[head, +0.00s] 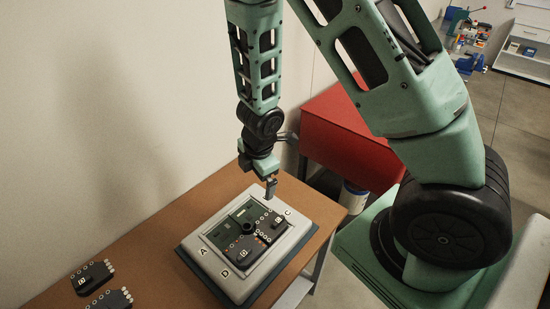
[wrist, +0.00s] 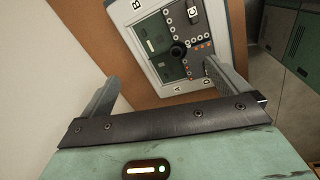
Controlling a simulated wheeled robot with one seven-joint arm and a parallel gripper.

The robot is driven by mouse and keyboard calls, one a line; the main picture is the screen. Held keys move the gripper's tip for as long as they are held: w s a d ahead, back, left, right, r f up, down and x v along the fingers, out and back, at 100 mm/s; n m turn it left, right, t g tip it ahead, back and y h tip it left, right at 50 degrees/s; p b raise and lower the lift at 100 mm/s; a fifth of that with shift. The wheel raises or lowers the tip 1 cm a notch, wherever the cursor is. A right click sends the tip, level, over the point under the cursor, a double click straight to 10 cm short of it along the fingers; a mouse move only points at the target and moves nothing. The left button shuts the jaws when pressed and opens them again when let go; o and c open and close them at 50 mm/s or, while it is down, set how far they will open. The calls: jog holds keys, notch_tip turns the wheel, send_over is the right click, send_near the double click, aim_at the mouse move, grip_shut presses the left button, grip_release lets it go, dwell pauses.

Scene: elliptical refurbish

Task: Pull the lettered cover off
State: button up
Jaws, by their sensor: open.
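The lettered cover (head: 212,266) is a pale grey frame with rounded corners on the wooden table. Letters A, D and C are readable on its rim in the head view. It surrounds a dark green board with modules and a round black knob (head: 247,228) near its middle. The cover also shows in the wrist view (wrist: 147,48), partly cut off at the top. My gripper (head: 271,188) is above the far right side of the cover, apart from it. In the wrist view its two fingers (wrist: 163,85) are spread with nothing between them.
The wooden table (head: 150,235) runs along a bare wall. Two dark modules (head: 95,275) with pale round pegs lie at its front left. A red cabinet (head: 345,135) stands behind the table. The table between the loose modules and the cover is clear.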

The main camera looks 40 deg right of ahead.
aim_at(276, 219)
jog(key=s+d+f+n+g+p, duration=0.2)
jog(key=s+d+n, duration=0.1)
jog(key=d, duration=0.1)
notch_tip(276, 219, down, 15)
jog(key=b, duration=0.8)
jog(key=shift+b, duration=0.4)
jog(key=shift+w+d+f, duration=0.1)
jog(key=shift+f, duration=0.7)
jog(key=c, duration=1.7)
jog(key=shift+c, duration=0.2)
